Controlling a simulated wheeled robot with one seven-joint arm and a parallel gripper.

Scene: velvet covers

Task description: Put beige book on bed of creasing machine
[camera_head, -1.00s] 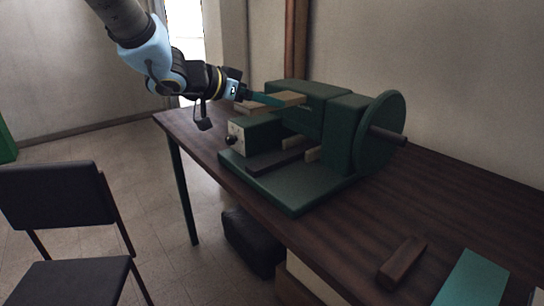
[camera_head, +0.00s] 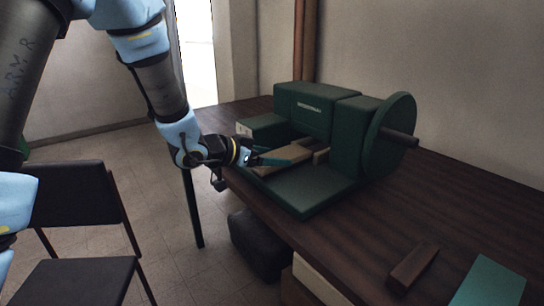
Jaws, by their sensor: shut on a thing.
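The creasing machine (camera_head: 308,107) is dark green, with a large round wheel and a handle at its right. It stands on the wooden table. Its flat green bed (camera_head: 308,192) faces the table's front edge. My gripper (camera_head: 288,158) reaches in from the left, over the left part of the bed. It is shut on the beige book (camera_head: 287,153), a thin flat block lying roughly level between the teal fingers. The fingers cover part of the book. I cannot tell whether the book touches the bed or hangs just above it.
The dark wooden table (camera_head: 385,200) is bare to the right of the machine. A brown block (camera_head: 413,266) and a teal book (camera_head: 487,284) lie near its front right. A black chair (camera_head: 75,207) stands at left. A dark bag (camera_head: 258,243) sits under the table.

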